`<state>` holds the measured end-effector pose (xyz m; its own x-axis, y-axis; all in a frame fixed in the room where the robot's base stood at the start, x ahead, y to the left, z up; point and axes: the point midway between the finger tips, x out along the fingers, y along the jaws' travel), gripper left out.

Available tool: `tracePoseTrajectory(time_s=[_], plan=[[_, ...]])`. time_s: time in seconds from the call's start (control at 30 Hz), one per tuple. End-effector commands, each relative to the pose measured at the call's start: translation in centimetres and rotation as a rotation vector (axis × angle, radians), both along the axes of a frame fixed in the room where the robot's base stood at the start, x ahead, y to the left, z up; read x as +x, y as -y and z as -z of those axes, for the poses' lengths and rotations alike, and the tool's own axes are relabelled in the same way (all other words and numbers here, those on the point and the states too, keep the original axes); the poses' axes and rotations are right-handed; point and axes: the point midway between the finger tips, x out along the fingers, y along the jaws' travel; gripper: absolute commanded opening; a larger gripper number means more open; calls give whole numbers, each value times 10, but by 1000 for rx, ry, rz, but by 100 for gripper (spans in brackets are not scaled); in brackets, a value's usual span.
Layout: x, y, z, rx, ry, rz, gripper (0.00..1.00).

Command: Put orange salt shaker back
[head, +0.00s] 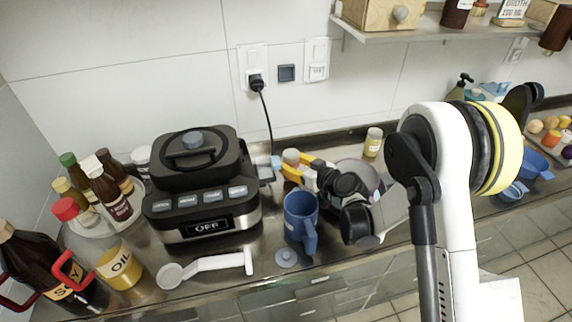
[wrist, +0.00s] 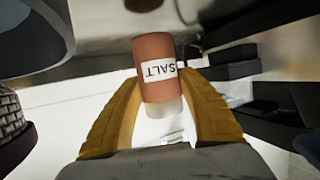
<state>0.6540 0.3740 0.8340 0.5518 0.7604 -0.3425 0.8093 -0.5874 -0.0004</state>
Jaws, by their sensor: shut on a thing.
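The orange-brown salt shaker (wrist: 160,62) has a white label reading SALT, upside down in the wrist view. My gripper (wrist: 160,92) is shut on it, with one yellow finger on each side. The shaker's pale end points towards the gripper's palm.
The black cooker (head: 196,190) stands left of my gripper, and the blue mug (head: 300,218) stands in front. A yellowish shaker (head: 373,143) stands by the wall to the right. Bottles (head: 108,190) crowd the left end. A shelf (head: 430,22) hangs at upper right.

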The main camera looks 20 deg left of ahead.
Motion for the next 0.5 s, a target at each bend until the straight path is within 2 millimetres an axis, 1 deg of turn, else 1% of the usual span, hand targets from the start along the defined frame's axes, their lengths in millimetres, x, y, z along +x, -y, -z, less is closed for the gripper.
tracePoseTrajectory(time_s=[0.1,0.2,0.5], plan=[[11,-14,15,-1,2,-1,12],[17,-25,21,0,0,-1,12],[19,-26,21,0,0,0,12]])
